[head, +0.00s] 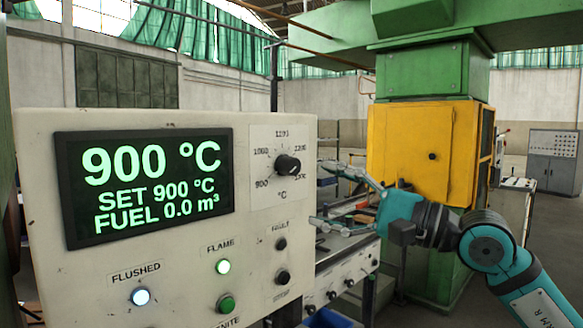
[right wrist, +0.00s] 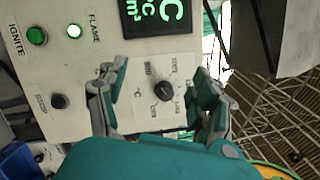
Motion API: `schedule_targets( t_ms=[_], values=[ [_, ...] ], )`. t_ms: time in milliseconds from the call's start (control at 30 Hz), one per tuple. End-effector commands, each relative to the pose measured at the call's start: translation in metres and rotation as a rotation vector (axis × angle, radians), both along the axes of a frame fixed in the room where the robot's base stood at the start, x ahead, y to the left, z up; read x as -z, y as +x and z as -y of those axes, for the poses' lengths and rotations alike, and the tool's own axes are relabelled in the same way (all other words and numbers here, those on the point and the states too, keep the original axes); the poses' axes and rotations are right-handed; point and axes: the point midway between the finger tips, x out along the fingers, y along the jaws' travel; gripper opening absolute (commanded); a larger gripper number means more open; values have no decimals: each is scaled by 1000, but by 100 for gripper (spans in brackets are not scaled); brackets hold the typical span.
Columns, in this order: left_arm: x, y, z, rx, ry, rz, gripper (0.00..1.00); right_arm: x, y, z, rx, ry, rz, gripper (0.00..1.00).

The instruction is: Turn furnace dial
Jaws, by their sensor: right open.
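The furnace dial (head: 288,165) is a black round knob on a white scale plate with temperature marks, on the cream control panel (head: 60,265). The display (head: 145,182) reads 900 °C, SET 900 °C and FUEL 0.0 m³. My right gripper (head: 320,193) is open and empty at the panel's right edge, its fingers pointing toward the panel. In the right wrist view the dial (right wrist: 163,90) shows between the spread fingers (right wrist: 160,72), with no visible contact. The dial's exact pointer direction is too small to tell. My left gripper is not in view.
Below the dial are FAULT (head: 281,244) and STOP (head: 282,277) buttons, a lit FLAME lamp (head: 223,267), a green IGNITE button (head: 226,304) and a lit FLUSHED lamp (head: 140,297). A yellow cabinet (head: 409,150) stands behind my right arm.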

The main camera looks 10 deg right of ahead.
Motion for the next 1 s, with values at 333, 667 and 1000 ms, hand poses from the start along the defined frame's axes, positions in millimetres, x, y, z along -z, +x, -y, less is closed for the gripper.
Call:
schedule_targets(
  t_ms=[333, 667, 1000],
  values=[
    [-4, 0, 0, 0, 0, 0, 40, -27, 23, 64, 293, -374, 121, 67],
    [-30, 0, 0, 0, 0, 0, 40, -30, 74, 28, 285, -367, 119, 67],
    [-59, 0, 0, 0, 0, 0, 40, -30, 134, -12, 287, -367, 119, 67]
  ],
)
